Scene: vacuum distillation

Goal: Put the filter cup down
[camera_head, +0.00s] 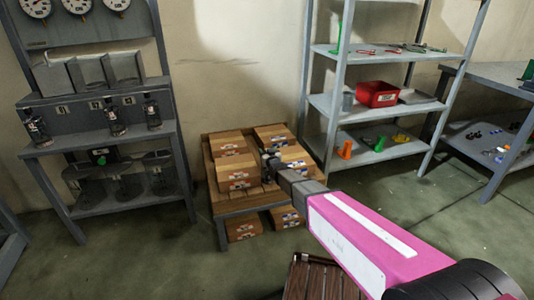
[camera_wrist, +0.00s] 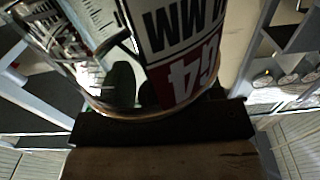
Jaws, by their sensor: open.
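A rounded, partly see-through vessel with a black, white and red label (camera_wrist: 185,50) fills the upper middle of the wrist view, very close to the camera. It looks like the filter cup, but I cannot be sure. A dark bar crosses just below it, and I cannot tell whether they touch. In the head view my gripper (camera_head: 268,160) is at the end of my pink arm, among the cardboard boxes on the low wooden table (camera_head: 228,207). It is open. The fingertips and any cup there are too small and covered to make out.
Cardboard boxes (camera_head: 238,172) crowd the table around my gripper, with more boxes below. A rack with gauges and bottles (camera_head: 100,136) stands at left. Shelves with a red bin (camera_head: 377,94) stand at right. A slatted wooden object (camera_head: 320,280) is on the floor in front.

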